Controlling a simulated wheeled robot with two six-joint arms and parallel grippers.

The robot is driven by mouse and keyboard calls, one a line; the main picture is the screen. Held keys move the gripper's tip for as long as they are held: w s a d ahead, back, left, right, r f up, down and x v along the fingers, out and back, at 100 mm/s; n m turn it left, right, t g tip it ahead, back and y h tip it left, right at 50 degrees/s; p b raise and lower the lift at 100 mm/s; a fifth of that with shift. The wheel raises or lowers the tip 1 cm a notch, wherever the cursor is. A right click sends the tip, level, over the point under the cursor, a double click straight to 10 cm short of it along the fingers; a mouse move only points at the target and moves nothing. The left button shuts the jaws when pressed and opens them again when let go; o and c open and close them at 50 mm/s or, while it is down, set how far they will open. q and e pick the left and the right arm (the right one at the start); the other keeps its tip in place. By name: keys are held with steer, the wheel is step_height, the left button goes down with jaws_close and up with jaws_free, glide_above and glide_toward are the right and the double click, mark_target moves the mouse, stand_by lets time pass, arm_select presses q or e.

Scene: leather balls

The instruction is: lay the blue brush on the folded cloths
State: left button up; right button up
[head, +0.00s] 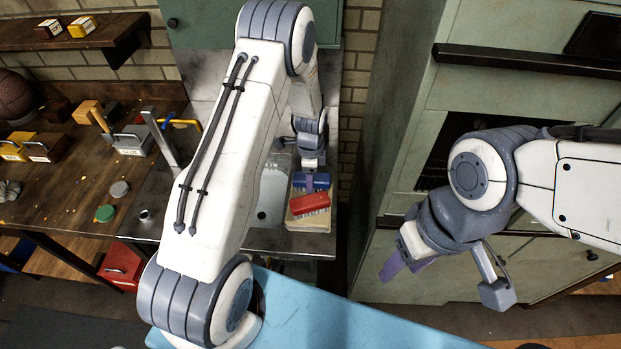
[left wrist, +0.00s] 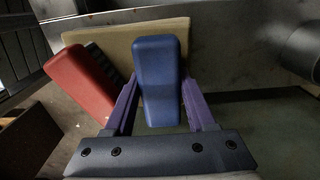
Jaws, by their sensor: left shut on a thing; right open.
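My left gripper (head: 309,184) is shut on the blue brush (head: 321,180), which also shows between the purple fingers in the left wrist view (left wrist: 159,80). The brush is at the far part of the folded cloths (head: 313,224), a pale beige stack that also shows in the left wrist view (left wrist: 207,40). I cannot tell whether the brush touches the cloths. A red brush (head: 309,203) lies on the nearer part of the cloths, beside the blue one. My right gripper (head: 407,264) is open and empty, far to the right of the cloths.
The cloths lie on a grey metal counter (head: 275,241). My left arm hides much of it. A wooden bench (head: 70,205) at left holds boxes and discs. A light blue surface (head: 330,315) is in front. Green cabinets (head: 400,130) stand at right.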

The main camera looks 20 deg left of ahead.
arm_select(q)
steer(key=shift+f, duration=0.2)
steer(key=o, duration=1.2)
steer(key=shift+r, duration=0.15)
